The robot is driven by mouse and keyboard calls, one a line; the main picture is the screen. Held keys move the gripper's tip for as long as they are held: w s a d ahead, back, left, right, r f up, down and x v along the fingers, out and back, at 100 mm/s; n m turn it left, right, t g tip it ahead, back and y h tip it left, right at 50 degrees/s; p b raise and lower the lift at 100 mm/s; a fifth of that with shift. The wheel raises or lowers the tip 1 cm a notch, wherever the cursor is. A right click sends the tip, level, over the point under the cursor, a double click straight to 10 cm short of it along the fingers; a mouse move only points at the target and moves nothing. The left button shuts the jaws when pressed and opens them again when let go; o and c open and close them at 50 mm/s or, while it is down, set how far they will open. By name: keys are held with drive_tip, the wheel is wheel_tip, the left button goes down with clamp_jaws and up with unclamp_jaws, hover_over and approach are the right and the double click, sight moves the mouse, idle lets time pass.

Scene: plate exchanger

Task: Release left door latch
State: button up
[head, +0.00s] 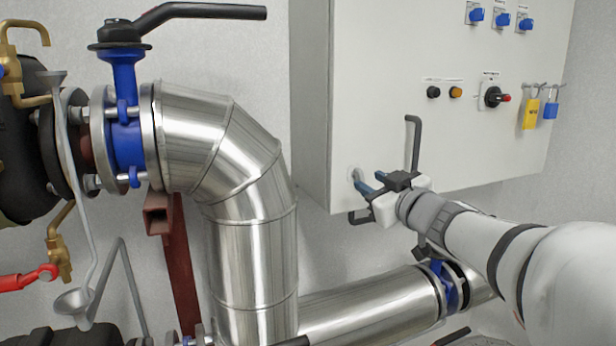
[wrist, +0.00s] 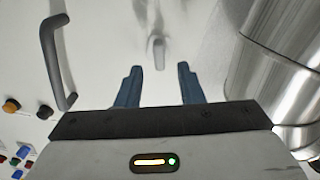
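The left door latch is a small grey tab (wrist: 158,54) on the pale cabinet door. In the wrist view it lies just beyond and between my fingertips, with space to both sides. My gripper (wrist: 158,76) is open, its two blue fingers apart and nothing held between them. In the head view my gripper (head: 366,182) is at the lower left part of the cabinet front, pointing at the door. There the latch (head: 355,175) is a small pale piece at the fingertips, partly hidden. I cannot tell whether the fingers touch it.
A dark door handle (head: 414,142) stands out of the cabinet (head: 385,75) close above my gripper. It also shows at left in the wrist view (wrist: 55,62). A large silver pipe (head: 250,210) runs left of and below the cabinet. Buttons, a rotary switch (head: 492,96) and padlocks are at right.

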sight(361, 177)
drive_tip(key=shift+x, duration=1.9)
